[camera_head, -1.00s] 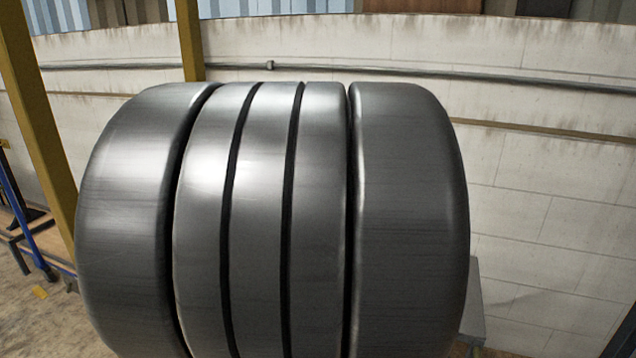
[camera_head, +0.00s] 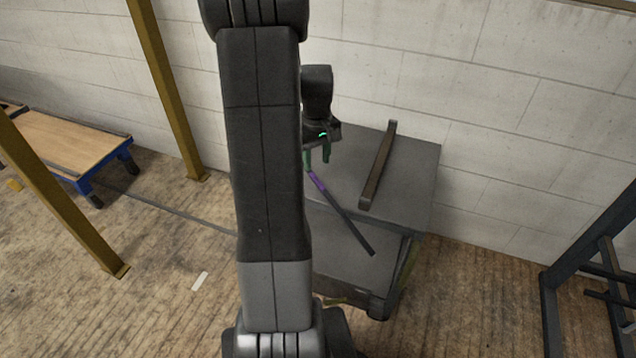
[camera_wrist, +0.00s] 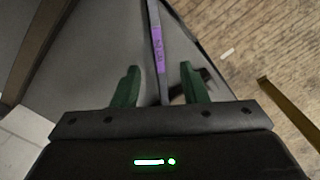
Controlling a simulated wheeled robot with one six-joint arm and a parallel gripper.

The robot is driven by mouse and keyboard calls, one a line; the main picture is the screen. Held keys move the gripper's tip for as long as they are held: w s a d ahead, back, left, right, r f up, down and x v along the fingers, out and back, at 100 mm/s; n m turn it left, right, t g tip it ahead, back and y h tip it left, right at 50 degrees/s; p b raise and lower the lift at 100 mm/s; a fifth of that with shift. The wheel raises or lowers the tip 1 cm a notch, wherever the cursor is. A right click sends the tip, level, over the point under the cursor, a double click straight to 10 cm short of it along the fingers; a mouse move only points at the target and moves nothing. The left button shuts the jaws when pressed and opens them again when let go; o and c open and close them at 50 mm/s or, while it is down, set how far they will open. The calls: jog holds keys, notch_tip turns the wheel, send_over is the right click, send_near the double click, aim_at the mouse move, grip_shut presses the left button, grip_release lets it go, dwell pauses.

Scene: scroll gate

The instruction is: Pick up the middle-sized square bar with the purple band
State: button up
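The dark bar with the purple band (camera_head: 340,213) lies across the grey cart top (camera_head: 418,185). Its near end sticks out past the top's front edge. Its far end is hidden behind my gripper and arm. My gripper (camera_head: 318,158) is over the cart top by the banded part of the bar. In the wrist view, my gripper (camera_wrist: 159,68) has its two green fingers wide apart. The banded bar (camera_wrist: 158,48) runs lengthwise between them in the picture, with gaps on both sides. I cannot tell the height between fingertips and bar.
A thicker brown bar (camera_head: 378,165) lies on the cart top to the right. A white block wall (camera_head: 500,100) stands close behind the cart. A dark rack (camera_head: 600,265) is at the right. Yellow posts (camera_head: 165,90) and a low wooden platform (camera_head: 60,145) are at the left.

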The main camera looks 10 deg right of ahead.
aim_at(317, 180)
notch_tip(317, 180, down, 8)
jog(key=shift+w+d+f+b, duration=0.1)
jog(key=shift+f+b, duration=0.15)
jog(key=shift+b, duration=0.2)
grip_shut()
jog(key=shift+w+r, duration=0.1)
jog(key=shift+r, duration=0.05)
dwell(1.2)
